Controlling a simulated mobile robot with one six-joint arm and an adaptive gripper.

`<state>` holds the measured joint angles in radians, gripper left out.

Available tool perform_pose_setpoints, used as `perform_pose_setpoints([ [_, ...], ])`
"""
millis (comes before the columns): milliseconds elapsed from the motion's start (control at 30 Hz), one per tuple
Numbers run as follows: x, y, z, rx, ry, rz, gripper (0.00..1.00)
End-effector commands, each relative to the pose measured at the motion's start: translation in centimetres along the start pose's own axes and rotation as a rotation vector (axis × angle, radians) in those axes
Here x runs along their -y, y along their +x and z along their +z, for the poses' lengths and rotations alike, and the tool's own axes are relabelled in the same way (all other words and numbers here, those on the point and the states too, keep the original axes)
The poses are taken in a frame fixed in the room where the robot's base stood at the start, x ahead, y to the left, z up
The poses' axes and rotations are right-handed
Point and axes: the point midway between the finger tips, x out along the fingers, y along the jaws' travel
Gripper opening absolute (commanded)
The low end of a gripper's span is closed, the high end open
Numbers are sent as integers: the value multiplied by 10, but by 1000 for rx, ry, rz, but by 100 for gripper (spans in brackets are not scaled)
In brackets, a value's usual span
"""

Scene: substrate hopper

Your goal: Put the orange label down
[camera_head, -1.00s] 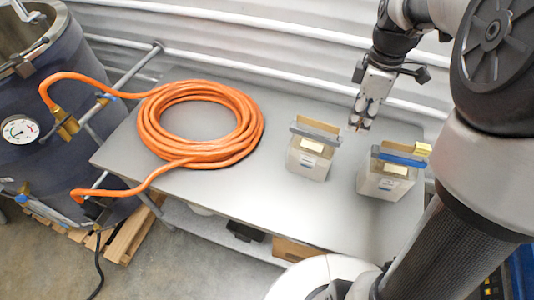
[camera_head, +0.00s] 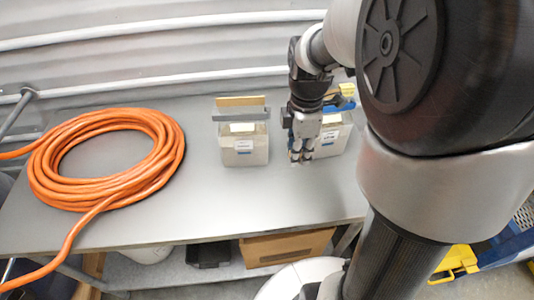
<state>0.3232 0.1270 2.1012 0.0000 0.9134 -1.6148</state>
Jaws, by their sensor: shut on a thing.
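My gripper (camera_head: 301,157) points down over the table (camera_head: 210,190), in front of the right-hand box. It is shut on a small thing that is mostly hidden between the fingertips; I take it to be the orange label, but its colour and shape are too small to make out. The left box (camera_head: 244,153) is pale, with a grey bar, a tan board on top and a white label on its front. The right box (camera_head: 330,142) is similar, with blue and yellow parts at its top; my gripper and arm partly cover it.
A coiled orange hose (camera_head: 165,165) covers the left of the table. A cardboard box (camera_head: 288,247) and a dark tray (camera_head: 208,255) sit on the shelf below. Bare tabletop lies in front of the boxes. A corrugated wall with rails stands behind.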

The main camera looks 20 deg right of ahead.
Motion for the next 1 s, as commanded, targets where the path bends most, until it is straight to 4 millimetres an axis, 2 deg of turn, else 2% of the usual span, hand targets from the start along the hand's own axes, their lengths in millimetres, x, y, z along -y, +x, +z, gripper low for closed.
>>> perform_pose_setpoints([
  [33,1,19,0,0,0,-6,10],
  [100,2,40,0,0,0,-7,10],
  [300,1,93,0,0,1,-5,10],
  [400,1,114,0,0,1,-5,10],
  [733,0,141,0,0,1,-2,10],
  [900,1,169,0,0,1,-4,10],
  [1000,0,175,0,0,1,-2,10],
])
